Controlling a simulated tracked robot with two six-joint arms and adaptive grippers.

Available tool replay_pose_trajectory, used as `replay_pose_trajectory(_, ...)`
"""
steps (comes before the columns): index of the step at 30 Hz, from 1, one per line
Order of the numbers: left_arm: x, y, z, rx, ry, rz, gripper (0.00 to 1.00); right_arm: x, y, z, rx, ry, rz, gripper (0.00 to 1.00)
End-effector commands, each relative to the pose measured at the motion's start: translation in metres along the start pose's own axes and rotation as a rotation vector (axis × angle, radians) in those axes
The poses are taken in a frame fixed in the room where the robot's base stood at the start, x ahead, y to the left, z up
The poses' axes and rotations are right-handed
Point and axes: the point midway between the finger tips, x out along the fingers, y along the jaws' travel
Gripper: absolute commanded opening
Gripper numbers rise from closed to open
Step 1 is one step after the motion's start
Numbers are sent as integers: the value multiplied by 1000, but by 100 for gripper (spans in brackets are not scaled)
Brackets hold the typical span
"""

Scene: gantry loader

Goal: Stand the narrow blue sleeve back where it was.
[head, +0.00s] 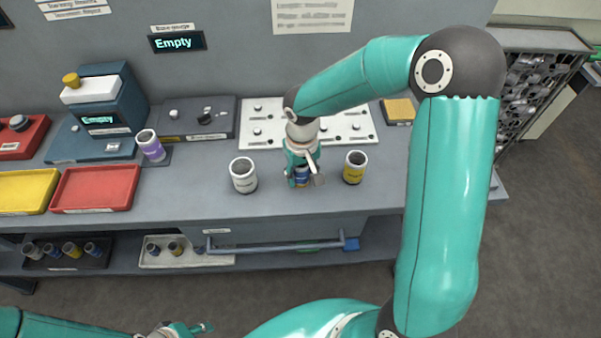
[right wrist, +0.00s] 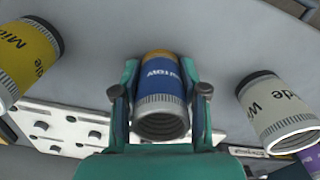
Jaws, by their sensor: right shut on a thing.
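The narrow blue sleeve (head: 302,176) is between the fingers of my right gripper (head: 302,170), above the bench's front half. In the right wrist view the blue sleeve (right wrist: 161,88) sits between both fingers, its ridged open end towards the camera. The fingers touch its sides. I cannot tell whether its far end rests on the bench. A white sleeve (head: 243,177) stands to its left and a yellow sleeve (head: 355,168) to its right, both apart from it. My left gripper (head: 190,329) is at the bottom edge, partly cut off; its opening is unclear.
A purple sleeve (head: 150,147) stands farther left, near a gauge box (head: 100,110). A white plate with knobs (head: 345,126) lies behind the gripper. Red (head: 95,189) and yellow (head: 20,192) trays are at left. The bench front between white sleeve and red tray is clear.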

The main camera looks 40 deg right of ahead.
Motion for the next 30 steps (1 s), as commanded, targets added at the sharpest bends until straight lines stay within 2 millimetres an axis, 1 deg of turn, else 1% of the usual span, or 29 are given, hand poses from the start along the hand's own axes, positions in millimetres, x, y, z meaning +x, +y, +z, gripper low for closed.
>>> replay_pose_trajectory(8,2,-1,0,0,0,0,40,1,0,0,1,2,0,8)
replay_pose_trajectory(9,2,-1,0,0,0,0,40,2,1,0,1,0,0,46)
replay_pose_trajectory(13,1,0,0,0,0,0,40,1,1,0,2,0,0,68)
replay_pose_trajectory(21,1,0,0,0,0,0,40,1,1,0,3,0,0,68)
replay_pose_trajectory(25,0,0,0,0,0,0,40,-2,1,0,3,1,0,68)
replay_pose_trajectory(28,1,0,0,0,0,0,40,-12,1,-1,3,5,1,68)
replay_pose_trajectory(30,1,0,0,0,0,0,40,-22,1,-1,5,5,0,68)
